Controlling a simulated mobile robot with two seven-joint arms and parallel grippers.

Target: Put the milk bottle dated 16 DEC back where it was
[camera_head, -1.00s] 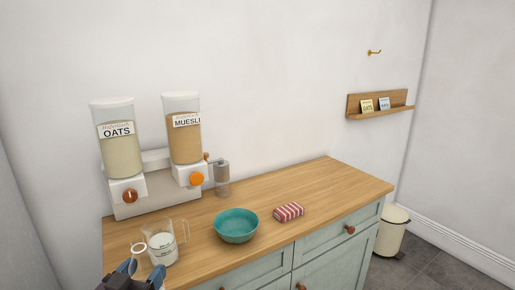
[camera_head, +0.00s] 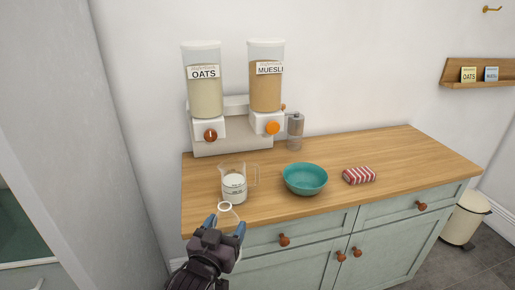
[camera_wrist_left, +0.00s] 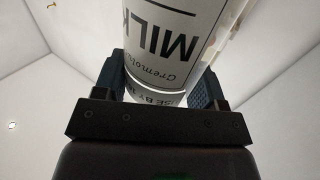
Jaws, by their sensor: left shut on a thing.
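My left gripper (camera_head: 226,224) is shut on the milk bottle, in front of the worktop's left front edge. In the left wrist view the white milk bottle (camera_wrist_left: 172,45) sits between the two fingers (camera_wrist_left: 160,85), its "MILK" lettering upside down. A "USE BY 1" line shows, but the rest of the date is hidden. In the head view only a small pale ring (camera_head: 224,207) shows at the fingertips, probably part of the bottle. A clear jug (camera_head: 235,186) with white contents stands just beyond it. My right gripper is not in view.
An oats and muesli dispenser (camera_head: 233,130) stands at the back of the wooden worktop (camera_head: 400,151). A teal bowl (camera_head: 305,179) and a red striped item (camera_head: 359,175) lie right of the jug. A cream bin (camera_head: 464,220) stands on the floor at right.

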